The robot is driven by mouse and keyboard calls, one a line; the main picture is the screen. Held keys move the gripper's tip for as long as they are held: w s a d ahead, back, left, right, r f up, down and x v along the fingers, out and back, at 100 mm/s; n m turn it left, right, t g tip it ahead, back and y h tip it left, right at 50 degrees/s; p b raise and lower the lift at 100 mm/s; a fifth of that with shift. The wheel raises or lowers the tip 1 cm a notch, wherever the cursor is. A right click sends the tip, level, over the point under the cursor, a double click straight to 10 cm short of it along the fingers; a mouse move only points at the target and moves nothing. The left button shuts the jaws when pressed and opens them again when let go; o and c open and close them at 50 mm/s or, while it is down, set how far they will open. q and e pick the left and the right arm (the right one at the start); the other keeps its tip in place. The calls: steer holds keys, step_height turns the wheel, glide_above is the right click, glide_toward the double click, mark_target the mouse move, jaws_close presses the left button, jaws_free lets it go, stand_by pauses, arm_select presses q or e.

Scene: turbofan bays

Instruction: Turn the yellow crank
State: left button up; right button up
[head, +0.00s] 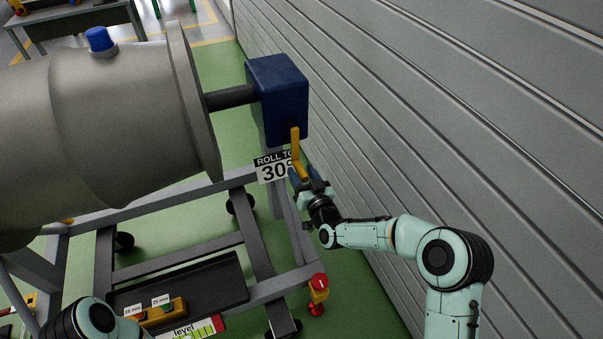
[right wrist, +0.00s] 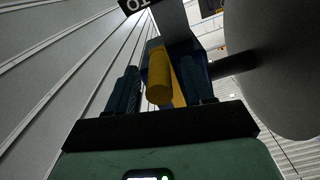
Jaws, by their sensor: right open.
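The yellow crank (head: 296,148) is on the front of a dark blue gearbox (head: 280,88), at the end of the grey engine casing. Its arm hangs down, and its handle end reaches my right gripper (head: 303,178). In the right wrist view the crank's yellow handle (right wrist: 158,80) lies between the two fingers of my right gripper (right wrist: 160,92). The fingers are open, with a gap visible on the left of the handle. Contact on the right side is unclear. Only part of my left arm shows at the bottom left of the head view; its gripper is out of view.
A grey ribbed wall (head: 430,110) runs close along the right. A "ROLL TO 30" sign (head: 272,168) hangs beside the crank on the grey stand. A dark tray (head: 215,280) lies lower left.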

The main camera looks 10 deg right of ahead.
steer(key=shift+w, duration=0.45)
jaws_close()
steer(key=shift+d, duration=0.1)
